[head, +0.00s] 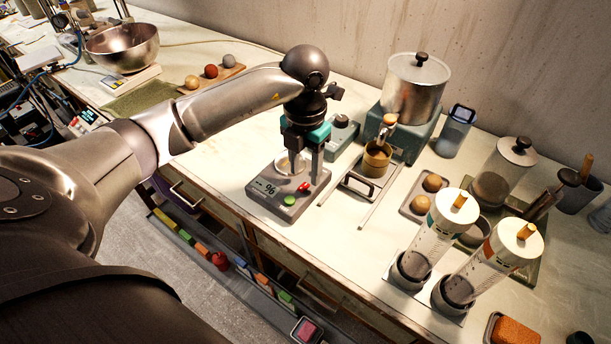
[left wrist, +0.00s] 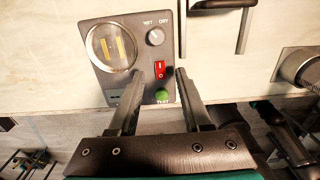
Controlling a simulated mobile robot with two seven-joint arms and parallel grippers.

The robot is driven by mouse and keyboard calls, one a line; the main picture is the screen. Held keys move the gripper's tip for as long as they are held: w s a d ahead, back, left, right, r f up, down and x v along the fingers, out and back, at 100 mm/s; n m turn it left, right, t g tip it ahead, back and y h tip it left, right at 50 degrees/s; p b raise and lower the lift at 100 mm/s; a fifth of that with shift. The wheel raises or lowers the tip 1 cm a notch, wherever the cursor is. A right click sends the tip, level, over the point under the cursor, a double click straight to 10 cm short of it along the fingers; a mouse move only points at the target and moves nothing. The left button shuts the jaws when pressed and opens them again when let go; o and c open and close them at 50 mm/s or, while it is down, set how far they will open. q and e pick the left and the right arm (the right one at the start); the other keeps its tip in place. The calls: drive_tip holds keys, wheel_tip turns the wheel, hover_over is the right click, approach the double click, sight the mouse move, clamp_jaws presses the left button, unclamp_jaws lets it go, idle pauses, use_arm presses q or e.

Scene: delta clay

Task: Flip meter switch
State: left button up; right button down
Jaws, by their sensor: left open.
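The meter (head: 270,192) is a grey box near the bench's front edge, with a "%" display, a red switch (head: 304,187) and a green button (head: 290,200). In the left wrist view the red rocker switch (left wrist: 159,69) sits between a black knob marked WET and DRY (left wrist: 155,37) and the green TEST button (left wrist: 162,96). My left gripper (head: 304,177) points down over the meter, open and empty. Its fingertips (left wrist: 170,72) appear either side of the red switch; I cannot tell whether they touch it. My right gripper is not in view.
Right of the meter stand a metal rail frame (head: 362,184) with a brass cup (head: 376,160), a grey box (head: 342,130), and two graduated cylinders (head: 430,240). A metal bowl (head: 122,48) stands far left. Bare bench lies in front of the frame.

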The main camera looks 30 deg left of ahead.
sight(304, 187)
use_arm(q)
drive_tip(key=shift+f, duration=1.3)
drive_tip(key=shift+c, duration=0.3)
clamp_jaws()
